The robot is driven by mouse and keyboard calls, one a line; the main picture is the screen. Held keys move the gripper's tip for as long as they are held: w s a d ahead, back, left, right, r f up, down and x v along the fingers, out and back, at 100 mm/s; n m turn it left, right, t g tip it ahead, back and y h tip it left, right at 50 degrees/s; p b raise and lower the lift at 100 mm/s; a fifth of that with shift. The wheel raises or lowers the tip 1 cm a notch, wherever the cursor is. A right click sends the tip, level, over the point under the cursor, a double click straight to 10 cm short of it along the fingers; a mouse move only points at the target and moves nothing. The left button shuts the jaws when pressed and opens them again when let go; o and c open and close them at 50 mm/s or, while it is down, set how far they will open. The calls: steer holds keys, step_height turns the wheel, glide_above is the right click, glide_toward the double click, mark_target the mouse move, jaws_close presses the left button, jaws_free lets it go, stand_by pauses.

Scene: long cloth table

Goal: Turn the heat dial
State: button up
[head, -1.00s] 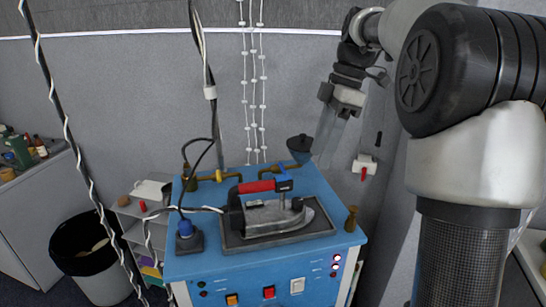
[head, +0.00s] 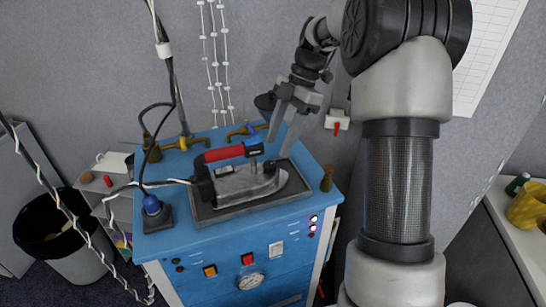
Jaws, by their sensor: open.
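A steam iron (head: 250,185) with a red handle (head: 225,153) rests flat on a dark tray (head: 212,215) on top of a blue cabinet (head: 180,241). A small dark knob (head: 270,167) sits on the iron's body near its front; it may be the heat dial, but its markings are too small to read. My gripper (head: 278,148) is open and empty, with its two fingers pointing down above the iron's front end, close to the knob. I cannot tell whether a finger touches anything.
The cabinet's front has several buttons and lights, and a round gauge (head: 251,282). Brass valves (head: 183,144) stand along its back, a brass piece (head: 326,178) at its right corner.

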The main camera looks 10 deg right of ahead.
mark_target(270, 163)
steer(key=shift+x, duration=2.75)
steer(key=c, duration=1.1)
steer(key=shift+o, duration=0.2)
